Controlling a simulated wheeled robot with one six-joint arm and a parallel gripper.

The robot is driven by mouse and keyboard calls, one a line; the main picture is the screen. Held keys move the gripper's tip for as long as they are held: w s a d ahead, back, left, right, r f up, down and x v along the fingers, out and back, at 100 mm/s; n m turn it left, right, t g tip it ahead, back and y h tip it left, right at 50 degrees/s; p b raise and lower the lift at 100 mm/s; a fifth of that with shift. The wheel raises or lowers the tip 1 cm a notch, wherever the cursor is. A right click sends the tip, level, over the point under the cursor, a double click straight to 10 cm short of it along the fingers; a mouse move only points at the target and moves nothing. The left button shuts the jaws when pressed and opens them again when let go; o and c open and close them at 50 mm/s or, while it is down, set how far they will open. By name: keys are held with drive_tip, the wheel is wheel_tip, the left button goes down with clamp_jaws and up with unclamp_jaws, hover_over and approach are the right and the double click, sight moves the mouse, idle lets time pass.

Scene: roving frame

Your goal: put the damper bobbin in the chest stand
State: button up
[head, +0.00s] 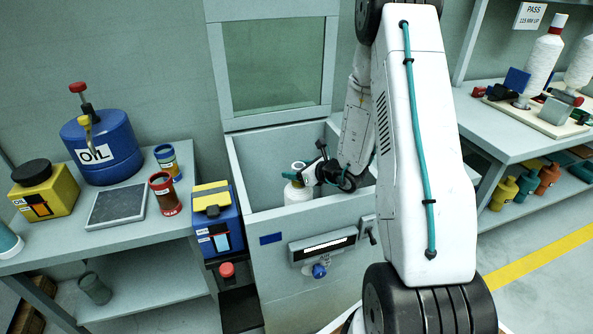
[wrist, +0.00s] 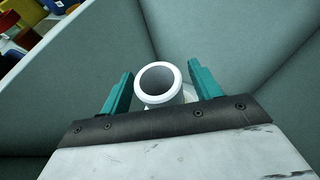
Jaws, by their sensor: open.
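A white bobbin-like piece (head: 297,192) stands in the open grey chest (head: 247,201), near its left side. I take it for the damper bobbin, though no label shows. In the wrist view its round hollow top (wrist: 160,102) faces the camera. My gripper (head: 301,174) reaches down into the chest at this piece. In the wrist view my gripper (wrist: 160,85) has its two teal fingers apart, one on each side of the white rim, with a gap visible at each side. The lower part of the piece is mostly hidden by the gripper.
The chest walls surround my gripper closely. A glass panel (head: 274,60) rises behind the chest. White cones (head: 544,62) stand on the right bench.

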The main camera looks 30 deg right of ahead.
drive_tip(key=v, duration=0.6)
drive_tip(key=s+a+r+n+g+y, duration=0.4)
drive_tip(key=s+a+r+n, duration=0.1)
drive_tip(key=a+r+n, duration=0.5)
drive_tip(key=s+a+r+n+g+y, duration=0.4)
drive_tip(key=a+r+n, duration=0.4)
drive_tip(key=a, duration=0.4)
drive_tip(key=s+a+r+n+g+h, duration=0.2)
drive_tip(key=s+n, duration=0.2)
drive_tip(key=s, duration=0.2)
drive_tip(key=s+a+r+n+g+h, duration=0.2)
drive_tip(key=s+n, duration=0.2)
drive_tip(key=s, duration=0.1)
drive_tip(key=s+d+r+n+h, duration=0.3)
drive_tip(key=s+d+n+h, duration=0.3)
drive_tip(key=s, duration=0.4)
drive_tip(key=shift+s+d+n+h, duration=0.2)
drive_tip(key=shift+d+n+h, duration=0.15)
drive_tip(key=shift+h, duration=0.35)
